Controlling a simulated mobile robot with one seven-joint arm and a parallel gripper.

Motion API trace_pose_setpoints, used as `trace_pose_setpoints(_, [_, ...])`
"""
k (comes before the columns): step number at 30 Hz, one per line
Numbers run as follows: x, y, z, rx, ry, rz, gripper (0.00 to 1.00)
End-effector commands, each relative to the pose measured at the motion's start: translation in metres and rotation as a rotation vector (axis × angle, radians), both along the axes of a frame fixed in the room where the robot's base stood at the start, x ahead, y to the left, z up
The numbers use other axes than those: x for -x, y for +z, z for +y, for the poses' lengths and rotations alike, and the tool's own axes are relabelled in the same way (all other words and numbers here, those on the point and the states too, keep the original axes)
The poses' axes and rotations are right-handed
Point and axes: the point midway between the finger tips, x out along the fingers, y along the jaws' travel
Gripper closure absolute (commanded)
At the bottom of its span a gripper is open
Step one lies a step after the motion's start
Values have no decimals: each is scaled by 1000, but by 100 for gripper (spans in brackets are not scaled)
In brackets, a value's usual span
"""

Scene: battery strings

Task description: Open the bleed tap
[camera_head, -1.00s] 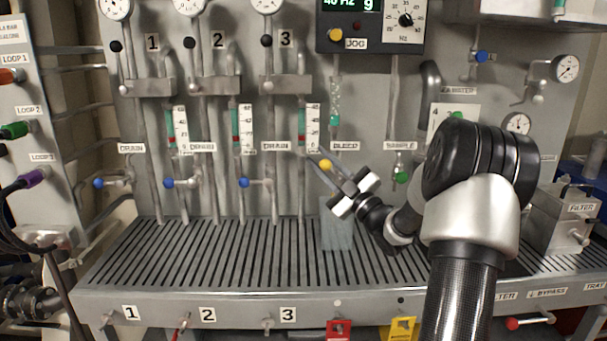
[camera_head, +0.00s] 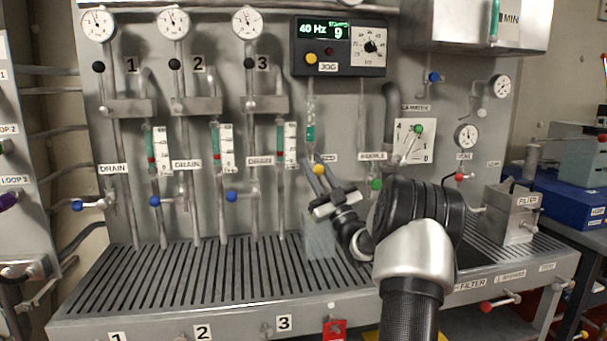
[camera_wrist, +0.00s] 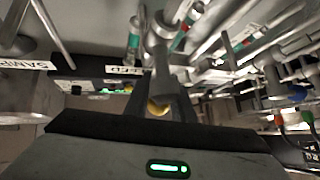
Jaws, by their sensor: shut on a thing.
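The bleed tap's yellow knob (camera_head: 319,169) is on the grey panel, beside the partly hidden BLEED label, below a clear sight tube (camera_head: 310,128). My gripper (camera_head: 315,167) is shut on the knob, with one finger on each side of it. I cannot tell how far the tap is turned.
A translucent container (camera_head: 319,240) stands on the slatted tray (camera_head: 190,285) below the tap. The green-knobbed sample tap (camera_head: 376,184) is close to the right of my gripper. Blue-knobbed drain taps (camera_head: 232,197) are to the left. A filter box (camera_head: 511,213) stands at the right.

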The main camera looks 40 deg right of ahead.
Motion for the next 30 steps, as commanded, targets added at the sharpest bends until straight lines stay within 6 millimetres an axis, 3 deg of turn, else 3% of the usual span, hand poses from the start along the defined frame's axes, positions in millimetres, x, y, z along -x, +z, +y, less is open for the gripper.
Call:
trace_pose_setpoints(12, [4, 6, -17, -198, 3, -91, 100])
trace_pose_setpoints(30, [6, 8, -21, -236, 1, -109, 100])
